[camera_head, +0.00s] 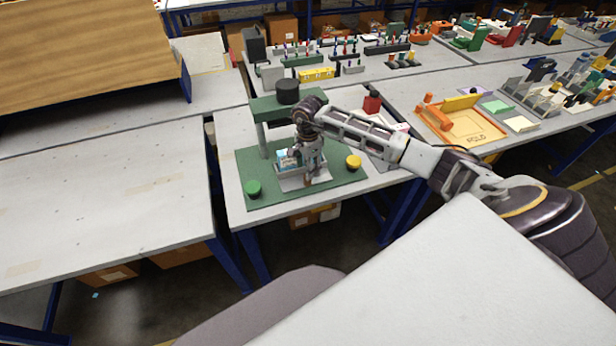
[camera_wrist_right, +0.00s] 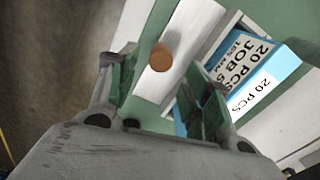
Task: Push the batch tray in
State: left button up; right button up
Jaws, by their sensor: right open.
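The batch tray (camera_head: 291,186) is a pale grey tray on the green base of a press-like station, below its overhead arm. A blue block (camera_head: 284,157) with a label sits in it. In the right wrist view the tray's pale wall (camera_wrist_right: 190,38) carries a round brown knob (camera_wrist_right: 161,57), and the blue block (camera_wrist_right: 262,80) reads "20 PCS JOB". My right gripper (camera_wrist_right: 166,80) is open, its green-padded fingers on either side of the knob; contact cannot be told. In the head view my right gripper (camera_head: 311,176) hangs at the tray's front, hiding part of it.
A green button (camera_head: 253,188) and a yellow button (camera_head: 353,162) flank the tray on the green base (camera_head: 250,163). An orange tray (camera_head: 462,125) lies to the right. The left table (camera_head: 110,200) is bare.

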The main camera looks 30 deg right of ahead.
aim_at(302, 168)
jog(key=shift+f+p, duration=0.3)
jog(key=shift+f, duration=2.7)
grip_shut()
